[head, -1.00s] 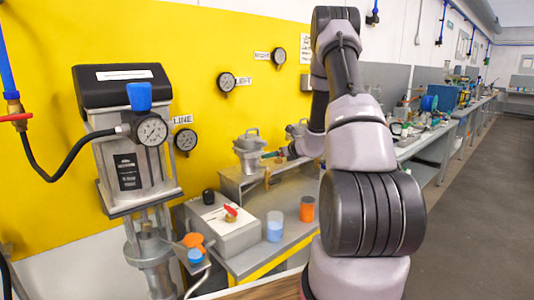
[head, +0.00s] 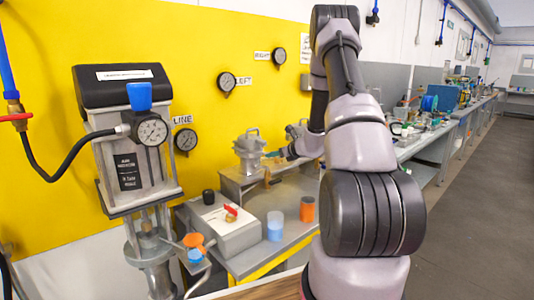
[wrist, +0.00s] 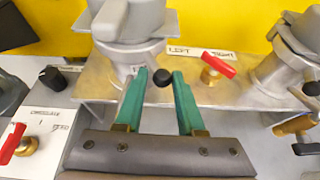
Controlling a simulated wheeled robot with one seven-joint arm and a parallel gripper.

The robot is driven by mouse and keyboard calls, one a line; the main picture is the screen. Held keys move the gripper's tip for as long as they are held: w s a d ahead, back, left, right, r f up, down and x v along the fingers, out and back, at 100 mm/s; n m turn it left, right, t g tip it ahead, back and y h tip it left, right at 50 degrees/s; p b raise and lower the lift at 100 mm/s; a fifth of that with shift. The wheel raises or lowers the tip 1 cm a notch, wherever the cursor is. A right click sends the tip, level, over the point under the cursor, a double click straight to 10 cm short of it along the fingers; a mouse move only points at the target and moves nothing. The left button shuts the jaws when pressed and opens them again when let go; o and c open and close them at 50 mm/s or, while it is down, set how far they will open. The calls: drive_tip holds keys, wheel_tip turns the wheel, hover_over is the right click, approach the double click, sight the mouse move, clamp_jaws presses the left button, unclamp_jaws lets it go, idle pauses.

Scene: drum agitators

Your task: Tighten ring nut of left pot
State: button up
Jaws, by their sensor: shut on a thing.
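The left pot, a grey metal vessel (head: 249,147), stands on a metal bench. In the wrist view its body (wrist: 128,52) fills the upper left, with its top cut off. My gripper (wrist: 163,78) has two green fingers reaching toward the pot's lower right side. A black ball knob (wrist: 163,77) sits between the fingertips, beside the pot, and the gripper is shut on it. It looks like the end of a ring nut handle; the ring itself is mostly hidden. In the head view my gripper (head: 271,156) is small at the pot's right.
A red-handled valve (wrist: 218,66) stands right of the fingers, near the LEFT and RIGHT labels. The right pot (wrist: 285,66) is farther right. A grey control box (head: 222,225) and blue (head: 275,226) and orange (head: 307,209) cups are in front.

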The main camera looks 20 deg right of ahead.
drive_tip(key=shift+s+a, duration=0.8)
drive_tip(key=shift+a, duration=0.2)
drive_tip(key=shift+s+a, duration=0.35)
drive_tip(key=shift+a, duration=0.3)
